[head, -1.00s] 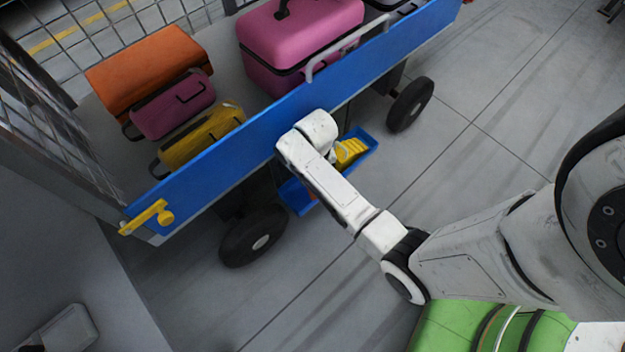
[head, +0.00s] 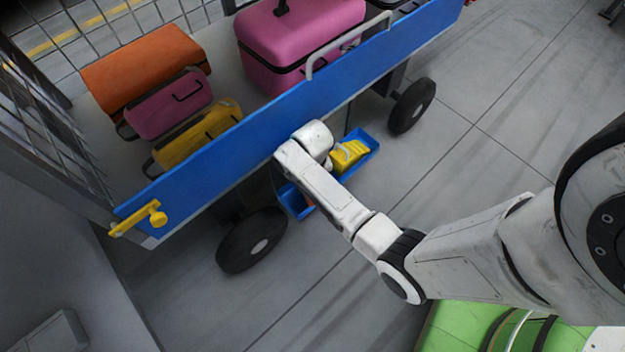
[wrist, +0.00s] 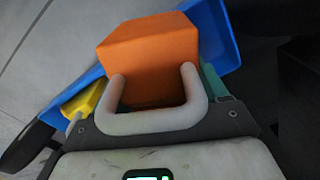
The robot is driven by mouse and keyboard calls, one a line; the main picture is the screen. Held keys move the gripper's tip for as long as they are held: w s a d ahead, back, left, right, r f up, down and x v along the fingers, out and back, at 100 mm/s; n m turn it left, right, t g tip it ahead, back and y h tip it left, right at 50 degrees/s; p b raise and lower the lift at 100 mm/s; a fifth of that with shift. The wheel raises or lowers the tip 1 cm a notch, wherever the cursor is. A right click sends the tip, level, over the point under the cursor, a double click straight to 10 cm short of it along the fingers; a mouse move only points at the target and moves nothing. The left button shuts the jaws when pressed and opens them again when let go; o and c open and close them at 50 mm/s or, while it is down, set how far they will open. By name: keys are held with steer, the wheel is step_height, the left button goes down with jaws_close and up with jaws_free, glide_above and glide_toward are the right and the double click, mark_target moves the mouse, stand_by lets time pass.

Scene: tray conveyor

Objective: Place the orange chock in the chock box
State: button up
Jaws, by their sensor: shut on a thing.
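The orange chock (wrist: 150,55) is a blocky wedge at the front of my gripper (wrist: 152,98) in the wrist view. My gripper is shut on it; the fingertips are mostly hidden. A small orange patch (head: 310,203) shows beside my arm in the head view. The chock box (head: 368,158) is an open blue tray low beside the cart, partly covered by my arm. Its blue wall shows behind the chock in the wrist view (wrist: 215,35). The chock is over or inside the box; I cannot tell whether it touches the bottom.
A yellow chock (head: 347,155) sits in the box's right part. The cart's blue side panel (head: 220,150) runs just above the box, with black wheels (head: 252,240) on either side. Suitcases (head: 300,45) lie on the cart. The grey floor (head: 470,170) at right is clear.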

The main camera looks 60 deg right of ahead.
steer(key=o, duration=1.5)
step_height(320, 180, up, 12)
steer(key=p, duration=0.6)
steer(key=shift+r, duration=0.25)
steer(key=s+a+r+n, duration=0.3)
steer(key=s+a+r, duration=0.1)
steer(key=s, duration=0.3)
steer(key=s+a+r+n+t, duration=0.1)
steer(key=s+a+r+n, duration=0.3)
steer(key=s+a, duration=0.2)
steer(key=shift+s+a+r, duration=0.15)
steer(key=shift+s+a, duration=0.05)
steer(key=shift+s, duration=0.25)
